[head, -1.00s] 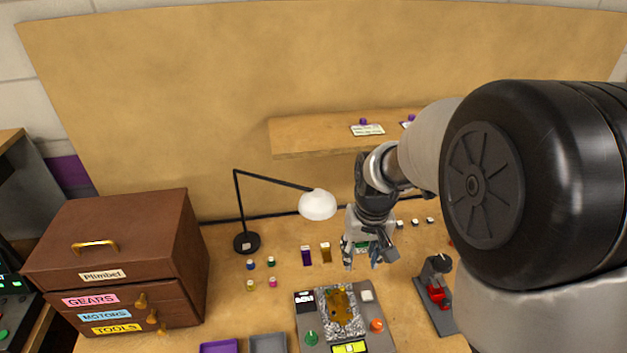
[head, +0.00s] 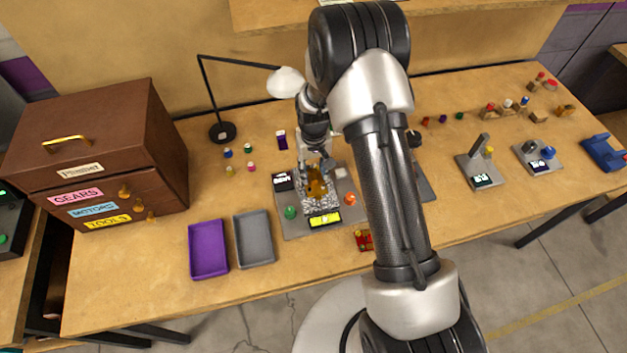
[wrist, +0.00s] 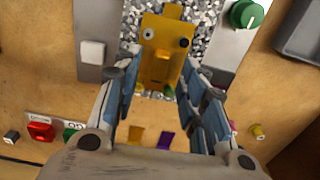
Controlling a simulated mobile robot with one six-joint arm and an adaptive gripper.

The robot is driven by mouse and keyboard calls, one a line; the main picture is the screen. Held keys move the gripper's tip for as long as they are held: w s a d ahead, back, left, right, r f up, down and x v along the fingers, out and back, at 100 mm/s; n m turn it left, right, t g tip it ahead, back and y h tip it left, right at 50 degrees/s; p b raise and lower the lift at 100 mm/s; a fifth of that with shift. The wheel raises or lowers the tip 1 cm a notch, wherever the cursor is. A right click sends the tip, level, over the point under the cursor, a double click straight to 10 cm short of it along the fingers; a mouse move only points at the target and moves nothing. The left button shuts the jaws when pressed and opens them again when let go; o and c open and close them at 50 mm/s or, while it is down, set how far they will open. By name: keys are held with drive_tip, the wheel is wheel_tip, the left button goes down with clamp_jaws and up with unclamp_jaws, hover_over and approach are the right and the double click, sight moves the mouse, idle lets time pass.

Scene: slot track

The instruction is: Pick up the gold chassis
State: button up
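The gold chassis (head: 317,185) lies on a bed of grey granules (head: 321,203) in the grey station on the bench. In the wrist view the gold chassis (wrist: 162,45) is a yellow block with dark round spots, at the top centre. My gripper (wrist: 161,65) is open, with one finger on each side of the chassis's near part. Narrow gaps seem to show between fingers and chassis; contact is not clear. In the head view my gripper (head: 317,163) is low over the back of the chassis and hides part of it.
The grey station (head: 290,226) carries a green knob (head: 290,212), an orange knob (head: 350,199) and a yellow display (head: 325,218). Purple (head: 208,249) and grey (head: 254,239) trays lie to its left. A lamp (head: 286,83) stands behind. Front left bench is clear.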

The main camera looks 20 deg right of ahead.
sight(315, 182)
wheel_tip(315, 182, down, 3)
drive_tip(key=shift+r, duration=0.2)
drive_tip(key=shift+c, duration=0.3)
clamp_jaws()
